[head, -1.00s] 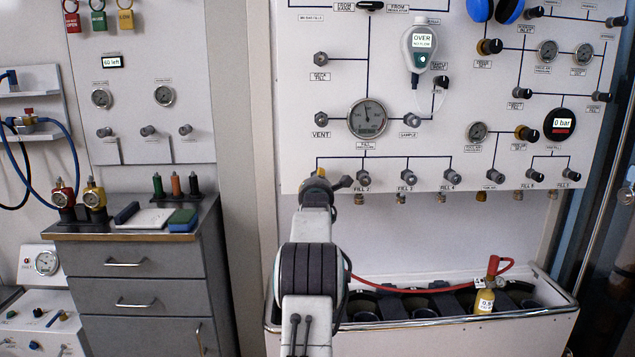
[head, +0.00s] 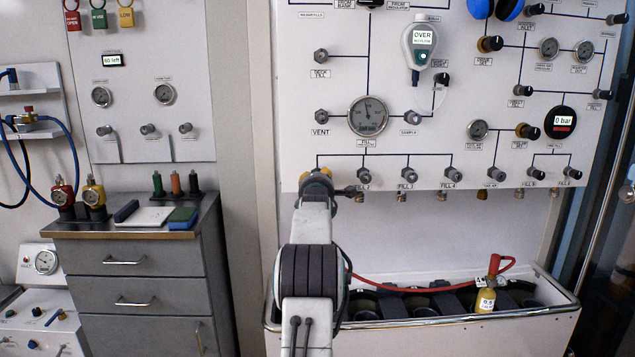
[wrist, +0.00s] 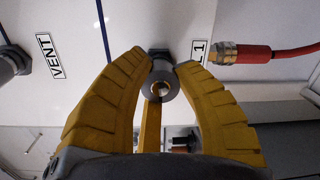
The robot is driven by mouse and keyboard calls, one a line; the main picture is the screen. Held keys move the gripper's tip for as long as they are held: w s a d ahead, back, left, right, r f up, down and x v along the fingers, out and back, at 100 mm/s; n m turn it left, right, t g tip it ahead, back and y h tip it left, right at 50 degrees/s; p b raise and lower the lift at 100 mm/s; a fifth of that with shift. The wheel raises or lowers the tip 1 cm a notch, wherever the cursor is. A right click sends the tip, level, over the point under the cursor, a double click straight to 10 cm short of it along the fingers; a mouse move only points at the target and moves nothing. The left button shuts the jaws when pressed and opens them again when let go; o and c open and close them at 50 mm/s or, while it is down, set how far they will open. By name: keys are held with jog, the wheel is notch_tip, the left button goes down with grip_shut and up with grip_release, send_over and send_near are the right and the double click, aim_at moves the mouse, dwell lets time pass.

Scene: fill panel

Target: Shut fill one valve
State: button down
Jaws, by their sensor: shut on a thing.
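The fill one valve (wrist: 163,85) is a grey round knob in the wrist view, beside a label with "1" (wrist: 199,51). My gripper (wrist: 162,63) has its two yellow fingers on either side of the knob, shut on it. In the head view my gripper (head: 318,178) is at the lower left corner of the white fill panel (head: 300,95) and hides the fill one valve. How far the valve is turned cannot be told.
A red hose with a brass fitting (wrist: 245,53) lies just right of the knob in the wrist view. The fill 2 valve (head: 364,175) and several more knobs line the panel's lower edge. A trough (head: 420,330) with a yellow cylinder (head: 486,300) stands below.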

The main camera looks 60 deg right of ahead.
jog(key=shift+m+b, duration=0.35)
jog(key=shift+m, duration=0.65)
jog(key=c, duration=0.9)
grip_release()
jog(key=shift+a, duration=0.1)
jog(key=shift+v, duration=5.9)
